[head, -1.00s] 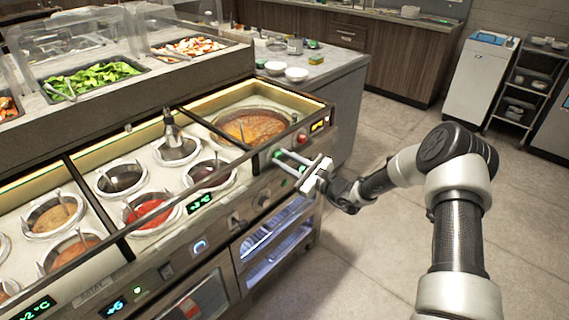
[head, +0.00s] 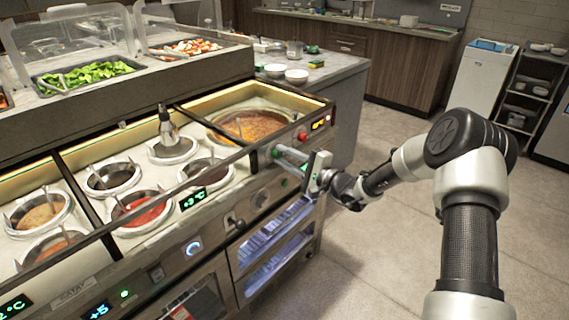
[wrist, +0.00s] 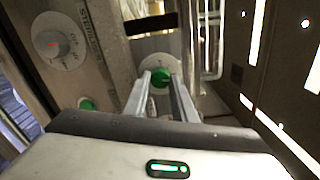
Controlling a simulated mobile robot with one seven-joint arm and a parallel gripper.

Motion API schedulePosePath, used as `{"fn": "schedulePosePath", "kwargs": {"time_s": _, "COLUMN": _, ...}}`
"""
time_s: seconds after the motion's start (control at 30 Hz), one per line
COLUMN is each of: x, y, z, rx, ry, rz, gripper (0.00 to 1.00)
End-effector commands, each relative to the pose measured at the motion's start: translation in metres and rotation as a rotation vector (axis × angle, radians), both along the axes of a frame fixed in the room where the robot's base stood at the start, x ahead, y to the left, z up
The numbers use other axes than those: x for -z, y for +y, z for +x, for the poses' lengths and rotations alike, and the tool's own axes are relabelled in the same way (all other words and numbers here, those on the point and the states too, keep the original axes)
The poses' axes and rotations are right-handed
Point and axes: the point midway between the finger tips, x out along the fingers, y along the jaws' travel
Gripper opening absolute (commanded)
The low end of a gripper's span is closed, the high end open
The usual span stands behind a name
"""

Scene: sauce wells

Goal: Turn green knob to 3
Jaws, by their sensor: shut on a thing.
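The green knob (wrist: 161,77) sits on a round pale dial plate (wrist: 157,62) on the counter's front panel. In the wrist view it is between my two fingertips, and its pointer and most of the dial marks are too small or hidden to read. My gripper (wrist: 160,82) is shut on the knob, reaching straight in at the panel. In the head view my gripper (head: 279,154) meets the panel at its upper right, below the soup well. The knob (head: 276,152) is only a small green spot there.
A grey knob marked OFF (wrist: 58,42) and a green button (wrist: 87,103) are nearby. The floor right is open.

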Motion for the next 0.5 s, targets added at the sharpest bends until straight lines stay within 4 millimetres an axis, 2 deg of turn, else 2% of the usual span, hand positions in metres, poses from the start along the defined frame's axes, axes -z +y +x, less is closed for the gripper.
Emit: {"fn": "schedulePosePath", "kwargs": {"time_s": 0.5, "x": 0.0007, "y": -0.0003, "z": -0.0004, "rx": -0.001, "ry": -0.101, "rz": -0.081, "gripper": 0.02}}
